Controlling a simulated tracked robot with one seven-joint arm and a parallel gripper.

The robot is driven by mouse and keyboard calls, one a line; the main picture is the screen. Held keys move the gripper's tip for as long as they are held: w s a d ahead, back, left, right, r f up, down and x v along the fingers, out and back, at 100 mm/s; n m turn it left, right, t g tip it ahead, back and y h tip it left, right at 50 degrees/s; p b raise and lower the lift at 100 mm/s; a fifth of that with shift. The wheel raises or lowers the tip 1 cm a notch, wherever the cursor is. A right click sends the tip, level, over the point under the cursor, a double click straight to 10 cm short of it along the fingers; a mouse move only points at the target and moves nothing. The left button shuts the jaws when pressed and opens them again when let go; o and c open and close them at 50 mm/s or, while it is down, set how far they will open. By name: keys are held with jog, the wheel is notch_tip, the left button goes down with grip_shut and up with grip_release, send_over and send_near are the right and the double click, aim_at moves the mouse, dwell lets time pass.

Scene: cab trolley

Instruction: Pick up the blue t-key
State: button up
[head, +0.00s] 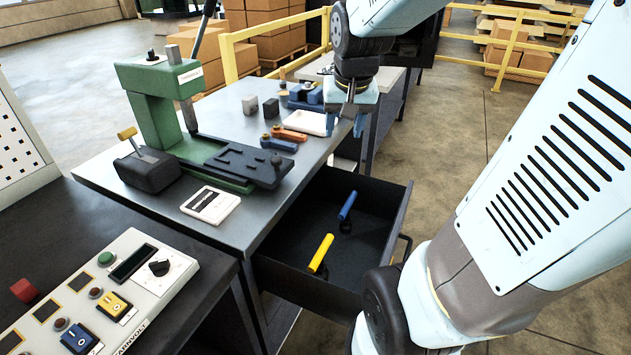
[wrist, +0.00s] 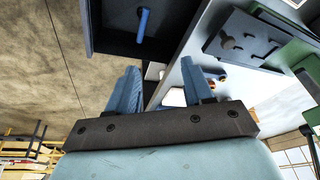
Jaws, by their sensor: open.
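The blue t-key (head: 347,206) is in the open drawer (head: 268,275), with its blue bar handle towards the back and a dark part below it. In the wrist view, the blue t-key (wrist: 142,25) shows at the top, beyond my fingertips. A yellow t-key (head: 321,254) lies nearer the front left in the same drawer. My gripper (head: 347,118) is open and empty, and in the head view it appears above the workbench's right edge, behind the drawer. In the wrist view, the two blue fingers of my gripper (wrist: 162,82) stand apart with nothing between them.
A control panel (head: 130,290) is front left. The drawer's walls surround the keys; its middle floor is clear.

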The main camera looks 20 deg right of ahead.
jog(key=w+d+f+m+g, duration=0.1)
jog(key=w+d+f, duration=0.1)
jog(key=w+f, duration=0.25)
jog(key=w+d+f+m+g, duration=0.1)
jog(key=w+d+f+m, duration=0.15)
jog(key=f, duration=0.35)
jog(key=m+g, duration=0.2)
send_near(350, 203)
jog(key=shift+y, duration=0.3)
jog(key=f, duration=0.7)
jog(key=shift+s+d+f, duration=0.15)
jog(key=shift+d+f, duration=0.05)
jog(key=shift+f, duration=0.2)
jog(key=shift+w+a+f, duration=0.1)
jog(key=shift+f, duration=1.25)
jog(key=shift+w+f, duration=0.15)
jog(key=shift+f, duration=1.25)
jog(key=shift+c, duration=0.5)
grip_shut()
